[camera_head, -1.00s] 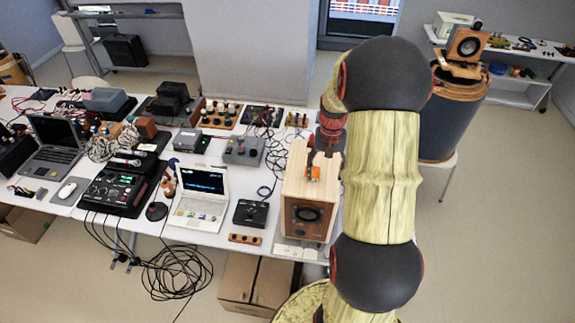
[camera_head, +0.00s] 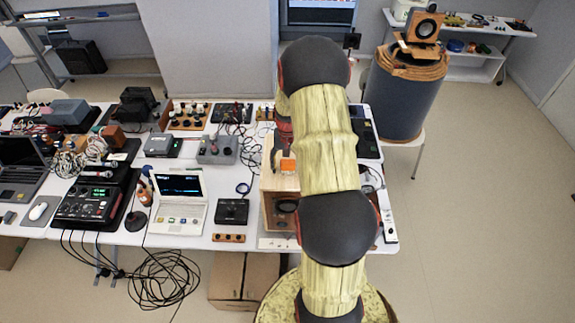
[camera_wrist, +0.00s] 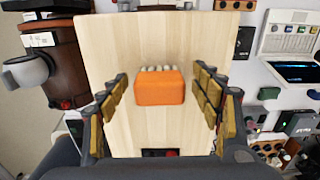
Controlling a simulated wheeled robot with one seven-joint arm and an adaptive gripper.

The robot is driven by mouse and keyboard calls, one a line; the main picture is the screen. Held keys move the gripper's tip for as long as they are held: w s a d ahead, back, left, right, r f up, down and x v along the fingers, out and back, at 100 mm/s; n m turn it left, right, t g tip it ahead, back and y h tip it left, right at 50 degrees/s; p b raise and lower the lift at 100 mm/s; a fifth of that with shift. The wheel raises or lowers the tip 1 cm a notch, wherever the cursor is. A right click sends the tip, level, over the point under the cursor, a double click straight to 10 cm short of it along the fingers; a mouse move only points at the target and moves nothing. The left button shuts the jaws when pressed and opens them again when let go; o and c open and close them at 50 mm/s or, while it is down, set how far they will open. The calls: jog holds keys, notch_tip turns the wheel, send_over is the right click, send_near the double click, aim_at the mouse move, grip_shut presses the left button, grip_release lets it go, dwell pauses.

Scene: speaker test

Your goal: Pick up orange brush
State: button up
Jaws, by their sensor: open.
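The orange brush (camera_wrist: 160,88) lies on the pale wooden top of a speaker box (camera_wrist: 100,50), with light bristle tufts along its far side in the wrist view. In the head view a bit of the orange brush (camera_head: 288,165) shows on the wooden speaker (camera_head: 270,180), partly hidden by my arm. My gripper (camera_wrist: 160,76) is open, with one finger on each side of the brush and a clear gap to it on both sides. Nothing is held. The height of the fingers above the wood is hard to tell. In the head view the gripper is mostly hidden.
A white laptop (camera_head: 180,187) and a black box (camera_head: 232,212) stand left of the speaker. In the wrist view a brown cylinder with a grey cup-like part (camera_wrist: 30,72) is at left. A dark drum with a speaker on it (camera_head: 405,95) stands behind at right.

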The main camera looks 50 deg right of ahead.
jog(key=c, duration=0.3)
jog(key=c, duration=1.1)
jog(key=shift+o, duration=0.2)
jog(key=shift+r, duration=0.1)
jog(key=shift+r+b, duration=0.4)
jog(key=shift+r, duration=0.1)
jog(key=s+a+r+b, duration=0.4)
jog(key=s+a+r, duration=0.2)
jog(key=s+r, duration=0.6)
jog(key=shift+s+a, duration=0.2)
jog(key=shift+a, duration=0.15)
jog(key=o, duration=0.6)
jog(key=c, duration=0.3)
